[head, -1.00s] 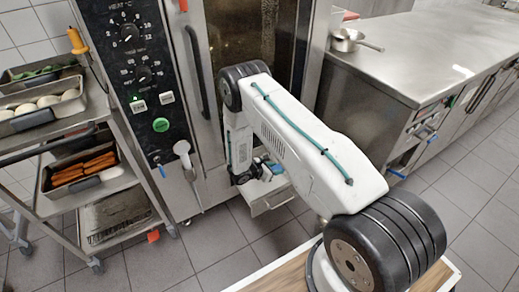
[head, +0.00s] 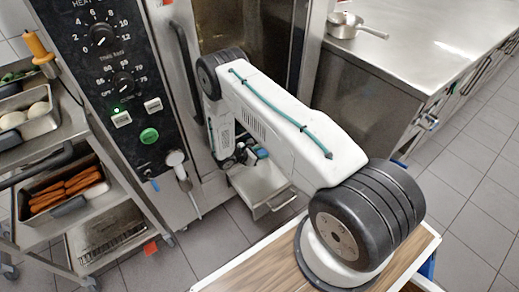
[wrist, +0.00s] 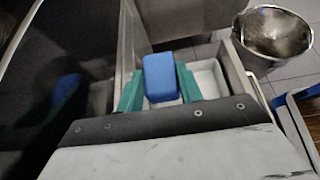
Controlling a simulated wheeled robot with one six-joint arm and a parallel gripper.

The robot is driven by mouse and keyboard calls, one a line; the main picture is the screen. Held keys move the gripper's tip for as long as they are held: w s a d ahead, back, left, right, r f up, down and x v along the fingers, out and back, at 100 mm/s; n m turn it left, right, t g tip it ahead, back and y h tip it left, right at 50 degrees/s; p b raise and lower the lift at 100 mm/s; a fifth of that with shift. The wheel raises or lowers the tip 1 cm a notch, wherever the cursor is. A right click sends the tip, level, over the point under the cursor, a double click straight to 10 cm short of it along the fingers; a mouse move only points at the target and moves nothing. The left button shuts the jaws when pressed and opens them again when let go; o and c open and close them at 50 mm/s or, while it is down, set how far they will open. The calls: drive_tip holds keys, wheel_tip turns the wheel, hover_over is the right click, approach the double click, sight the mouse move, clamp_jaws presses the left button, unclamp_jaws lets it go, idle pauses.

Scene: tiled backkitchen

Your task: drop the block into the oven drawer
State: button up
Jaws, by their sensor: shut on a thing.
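The blue block (wrist: 161,78) is held between the two teal fingers of my gripper (wrist: 158,85) in the wrist view. The oven drawer (head: 262,187) is pulled out low at the front of the oven, with its handle facing out. In the wrist view, the drawer's wall (wrist: 246,76) and pale inside show under and to the right of the block. In the head view, my gripper (head: 248,155) is at the drawer's back end, close to the oven front, and partly hidden by my arm. The exact height above the drawer cannot be told.
The oven's control panel (head: 122,75) stands to the left of my arm. A trolley with trays (head: 70,190) is at the left. A steel counter (head: 400,60) with a pan (head: 345,25) is at the right. A metal bowl (wrist: 272,38) shows in the wrist view.

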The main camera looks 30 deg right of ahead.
drive_tip(key=shift+f, duration=2.05)
drive_tip(key=o, duration=1.1)
drive_tip(key=r, duration=0.3)
drive_tip(key=shift+s+r, duration=0.2)
drive_tip(key=shift+r, duration=0.2)
drive_tip(key=shift+s+a+r, duration=0.2)
drive_tip(key=shift+s+a, duration=0.5)
drive_tip(key=shift+s, duration=1.8)
drive_tip(key=shift+s+a+r, duration=0.2)
drive_tip(key=shift+s+a, duration=0.45)
drive_tip(key=shift+s, duration=1.9)
drive_tip(key=shift+s+a+r, duration=0.2)
drive_tip(key=shift+s+a, duration=0.5)
drive_tip(key=shift+s, duration=1.8)
